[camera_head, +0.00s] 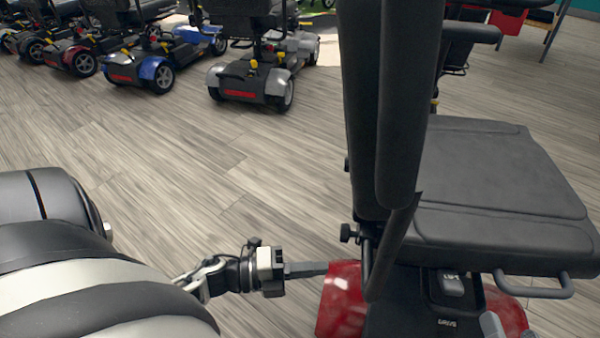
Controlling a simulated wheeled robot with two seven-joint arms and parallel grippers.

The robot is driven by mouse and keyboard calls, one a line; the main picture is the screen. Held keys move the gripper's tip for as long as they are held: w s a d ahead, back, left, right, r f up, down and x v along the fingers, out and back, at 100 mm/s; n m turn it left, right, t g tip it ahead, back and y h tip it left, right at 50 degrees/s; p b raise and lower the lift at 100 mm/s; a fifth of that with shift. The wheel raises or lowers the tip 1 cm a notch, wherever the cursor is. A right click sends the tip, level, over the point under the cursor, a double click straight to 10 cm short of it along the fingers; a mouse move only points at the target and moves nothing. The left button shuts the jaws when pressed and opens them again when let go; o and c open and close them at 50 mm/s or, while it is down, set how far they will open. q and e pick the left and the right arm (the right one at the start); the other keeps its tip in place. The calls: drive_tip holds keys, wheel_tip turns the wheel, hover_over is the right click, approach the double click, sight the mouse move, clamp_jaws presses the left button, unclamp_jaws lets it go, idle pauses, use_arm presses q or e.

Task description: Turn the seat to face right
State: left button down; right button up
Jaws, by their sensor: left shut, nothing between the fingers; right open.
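The seat is a dark grey cushion (500,180) on a red scooter (342,300) at the right of the head view. Its tall black backrest (385,100) stands on the left side of the cushion, so the seat faces right in the picture. A curved grey armrest or handle bar (535,285) shows at the cushion's near edge. My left gripper (318,269) is shut and empty, left of the backrest's lower post, with its fingertips by the red body. I cannot tell whether they touch it. My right gripper is not in view.
A row of parked scooters, among them a grey one (248,80) and a blue one (155,72), stands at the back left. The wood floor (230,150) between them and the red scooter is clear. A red bin (508,20) stands at the back right.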

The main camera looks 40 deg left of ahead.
use_arm(q)
drive_tip(key=w+d+b, duration=0.1)
drive_tip(key=w+b, duration=0.1)
drive_tip(key=w, duration=0.5)
drive_tip(key=shift+d, duration=0.2)
use_arm(e)
drive_tip(key=shift+w+r+t+y, duration=0.35)
drive_tip(key=shift+r+t+y, duration=0.2)
drive_tip(key=shift+r, duration=0.2)
use_arm(q)
drive_tip(key=shift+w, duration=0.1)
